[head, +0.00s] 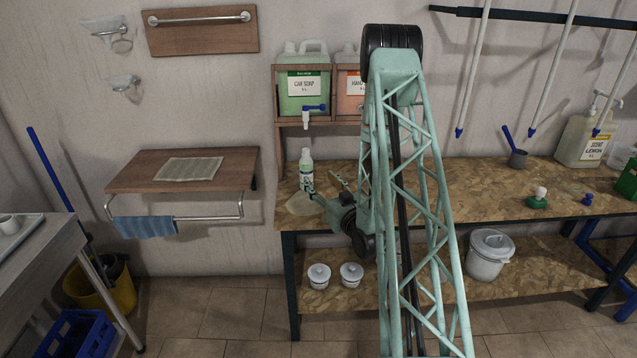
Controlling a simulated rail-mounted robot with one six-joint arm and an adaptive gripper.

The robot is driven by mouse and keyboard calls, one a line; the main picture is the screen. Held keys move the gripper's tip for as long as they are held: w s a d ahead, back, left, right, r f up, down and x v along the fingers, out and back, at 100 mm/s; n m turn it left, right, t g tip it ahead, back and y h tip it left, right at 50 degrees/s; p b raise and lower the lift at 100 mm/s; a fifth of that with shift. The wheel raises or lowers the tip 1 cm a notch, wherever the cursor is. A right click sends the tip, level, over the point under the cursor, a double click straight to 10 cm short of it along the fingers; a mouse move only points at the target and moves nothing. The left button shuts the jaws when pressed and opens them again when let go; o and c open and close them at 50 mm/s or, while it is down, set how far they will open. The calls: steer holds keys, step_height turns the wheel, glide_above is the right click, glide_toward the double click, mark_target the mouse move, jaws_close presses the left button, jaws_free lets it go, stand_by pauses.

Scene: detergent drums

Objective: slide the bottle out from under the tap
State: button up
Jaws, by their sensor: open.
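A small white and green bottle (306,166) stands upright on the wooden bench, below the white tap (306,120) with a blue lever on the green-filled drum (303,88). The drum is labelled as car soap. My gripper (320,184) is open, in front of and to the right of the bottle. Its left finger reaches close to the bottle's lower part and overlaps it in the view. I cannot tell whether they touch. The bottle's base is partly hidden.
A second, orange-filled drum (350,90) shares the shelf, partly hidden by my arm. A pale round patch (301,203) lies at the bench's front-left corner.

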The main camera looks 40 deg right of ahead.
mark_target(309, 167)
stand_by(0.3)
steer(key=shift+b+x, duration=0.9)
steer(key=shift+x, duration=6)
steer(key=c, duration=1.1)
steer(key=shift+o, duration=1.4)
